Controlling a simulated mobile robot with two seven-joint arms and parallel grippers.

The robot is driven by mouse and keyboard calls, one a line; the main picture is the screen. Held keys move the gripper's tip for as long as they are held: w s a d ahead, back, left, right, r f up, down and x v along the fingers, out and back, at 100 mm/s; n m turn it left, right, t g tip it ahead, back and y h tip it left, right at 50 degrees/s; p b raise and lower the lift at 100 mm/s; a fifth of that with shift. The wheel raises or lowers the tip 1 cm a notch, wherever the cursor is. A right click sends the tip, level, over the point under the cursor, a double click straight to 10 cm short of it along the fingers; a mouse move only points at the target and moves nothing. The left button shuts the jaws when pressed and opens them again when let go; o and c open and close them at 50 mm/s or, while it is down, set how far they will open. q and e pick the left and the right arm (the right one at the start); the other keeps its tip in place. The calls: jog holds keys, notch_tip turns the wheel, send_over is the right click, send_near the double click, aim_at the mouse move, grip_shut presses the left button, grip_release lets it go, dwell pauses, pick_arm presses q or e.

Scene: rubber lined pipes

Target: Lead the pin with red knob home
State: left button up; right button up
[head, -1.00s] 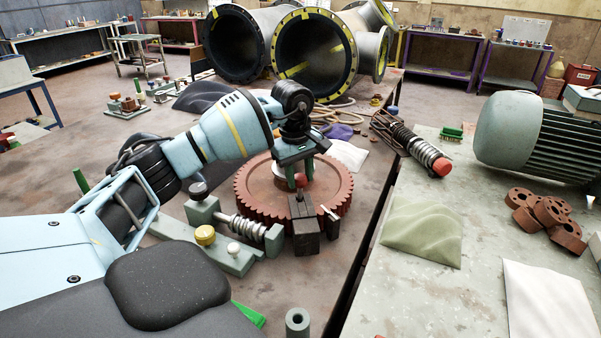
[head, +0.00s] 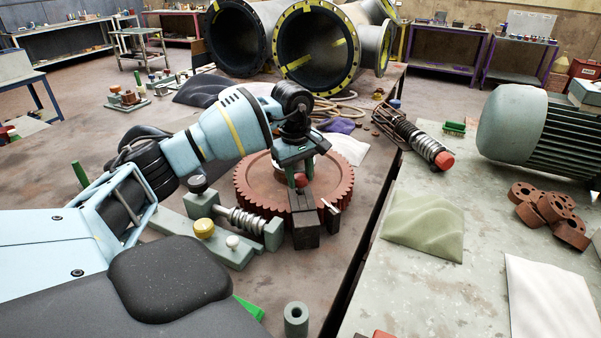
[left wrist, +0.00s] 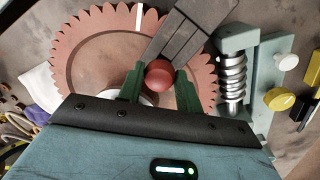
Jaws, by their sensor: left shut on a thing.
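The red knob (head: 300,180) of the pin is between the fingers of my left gripper (head: 301,177), which is shut on it. The knob and both green fingers also show in the left wrist view (left wrist: 159,75). The knob is right at the upper end of a dark grey block (head: 305,228). The pin's shaft is hidden, so I cannot tell how deep it sits. The block stands at the near edge of a toothed rust-red gear wheel (head: 262,195). My right gripper is not in view.
A grey-green fixture with a steel worm screw (head: 246,221) and a yellow knob (head: 204,228) stands left of the block. A grey hollow cylinder (head: 296,318) stands in front. A green cloth (head: 425,226) and several brown flanged parts (head: 550,212) lie on the right bench.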

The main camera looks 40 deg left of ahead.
pick_arm(q)
jog(key=shift+f+b, duration=0.35)
jog(key=shift+f, duration=0.65)
jog(key=o, duration=1.1)
jog(key=shift+c, duration=0.2)
jog(key=r, duration=0.7)
jog(key=shift+s+a+r, duration=0.1)
jog(key=shift+s+r, duration=0.3)
